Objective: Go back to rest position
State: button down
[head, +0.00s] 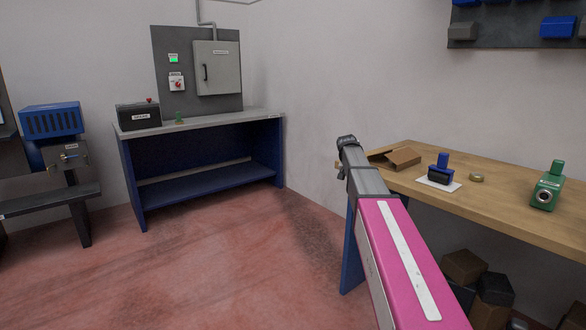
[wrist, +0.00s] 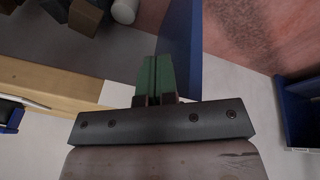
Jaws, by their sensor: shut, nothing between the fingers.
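My gripper (wrist: 155,62) shows in the wrist view, its two green fingers pressed together with nothing between them. Beyond the fingers are a blue panel (wrist: 180,40), the edge of a wooden bench top and the floor. In the head view my pink and grey arm reaches up from the lower right, its far end just left of the wooden bench (head: 520,220). My fingers cannot be made out clearly there.
The bench holds an open cardboard box (head: 396,158), a blue stamp-like object (head: 441,166), a small brass disc (head: 476,177) and a green device (head: 547,188). Dark boxes (head: 464,266) lie beneath. A blue workbench (head: 200,122) stands at the back left. The red floor between is clear.

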jog(key=s+a+f+n+y, duration=0.1)
jog(key=s+a+f+n, duration=0.1)
jog(key=s+f, duration=1.1)
jog(key=s+a+f+n+g+y, duration=0.1)
jog(key=s+a+f, duration=0.4)
jog(key=s+f, duration=0.8)
jog(key=s+n+y, duration=0.1)
jog(key=s, duration=0.7)
jog(key=shift+f+n+g, duration=0.3)
jog(key=shift+f, duration=0.05)
